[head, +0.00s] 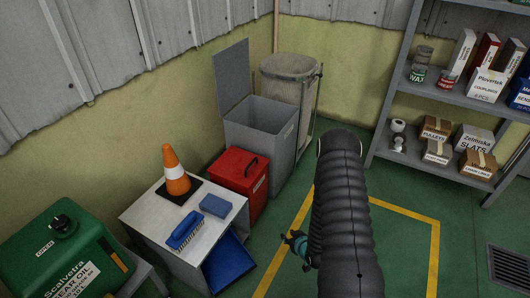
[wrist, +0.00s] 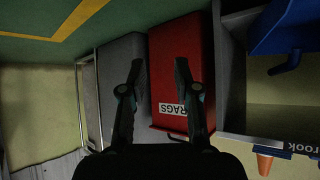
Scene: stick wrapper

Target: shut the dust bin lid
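The grey dust bin (head: 262,130) stands against the wall in the head view. Its lid (head: 231,75) is open and stands upright at the bin's left rear side. In the wrist view, which is turned over, the grey front of the bin (wrist: 117,75) shows left of a red box. My gripper (wrist: 159,66) is open and empty, its two fingers apart, facing the bin and the red box without visible contact. In the head view my gripper (head: 297,243) is partly hidden behind my dark arm. The lid is not recognisable in the wrist view.
The red RAGS box (head: 240,180) stands beside the bin. A bagged round bin (head: 290,78) stands behind it. A small cabinet (head: 150,215) carries a cone, a brush and a blue block. Shelves (head: 420,118) stand at right. The green floor between is clear.

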